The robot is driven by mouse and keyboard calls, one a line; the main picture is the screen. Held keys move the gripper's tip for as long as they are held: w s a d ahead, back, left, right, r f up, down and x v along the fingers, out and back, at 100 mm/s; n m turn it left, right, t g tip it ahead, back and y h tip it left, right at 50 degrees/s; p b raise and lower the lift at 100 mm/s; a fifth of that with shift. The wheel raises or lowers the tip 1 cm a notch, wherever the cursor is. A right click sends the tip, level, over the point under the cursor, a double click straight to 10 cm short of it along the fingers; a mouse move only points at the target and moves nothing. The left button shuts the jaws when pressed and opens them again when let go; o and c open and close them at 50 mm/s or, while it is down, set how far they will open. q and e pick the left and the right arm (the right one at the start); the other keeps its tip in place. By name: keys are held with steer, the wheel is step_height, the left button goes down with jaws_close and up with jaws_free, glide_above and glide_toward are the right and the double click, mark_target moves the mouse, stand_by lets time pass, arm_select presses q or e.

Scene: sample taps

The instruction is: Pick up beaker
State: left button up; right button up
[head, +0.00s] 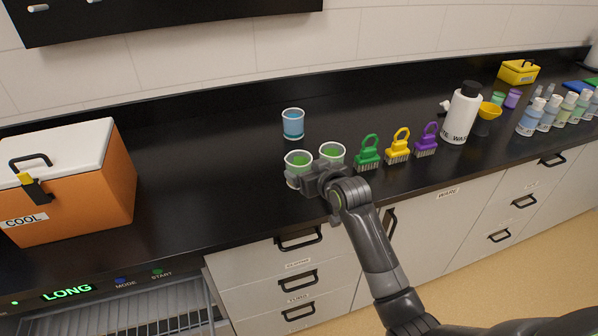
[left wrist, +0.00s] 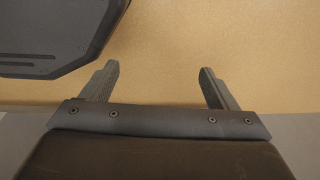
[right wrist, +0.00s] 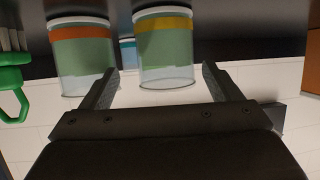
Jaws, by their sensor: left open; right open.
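Three clear beakers stand on the black counter. Two hold green liquid: the left one (head: 297,160) and the right one (head: 332,151). A beaker with blue liquid (head: 293,124) stands behind them. My right gripper (head: 303,180) is open at the front of the left green beaker. In the right wrist view, upside down, a yellow-banded beaker (right wrist: 164,40) lies between and just beyond the fingertips. An orange-banded beaker (right wrist: 82,55) is outside the left finger. Contact cannot be told. My left gripper (left wrist: 160,72) is open and empty over the tan floor.
Green (head: 367,155), yellow (head: 399,147) and purple (head: 426,140) brushes stand right of the beakers. A white bottle (head: 461,115) is farther right. An orange cooler (head: 75,185) stands at the left. The counter between the cooler and beakers is clear.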

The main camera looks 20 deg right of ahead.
steer(key=x, duration=0.2)
steer(key=p+x, duration=0.1)
steer(key=x, duration=0.1)
steer(key=shift+s+a+f, duration=0.1)
steer(key=shift+a+f, duration=0.05)
steer(key=shift+a, duration=0.2)
steer(key=shift+w+f, duration=0.25)
steer(key=shift+w, duration=0.25)
steer(key=c, duration=1)
step_height(320, 180, up, 10)
steer(key=shift+s+r+b, duration=0.1)
steer(key=shift+b, duration=0.45)
steer(key=shift+c, duration=0.2)
steer(key=s+r+m+h, duration=0.1)
steer(key=s+r, duration=0.3)
steer(key=s, duration=0.5)
steer(key=s+r+h, duration=0.1)
steer(key=s+r, duration=0.4)
steer(key=s, duration=0.4)
steer(key=shift+s+r+m, duration=0.25)
steer(key=shift+m, duration=0.15)
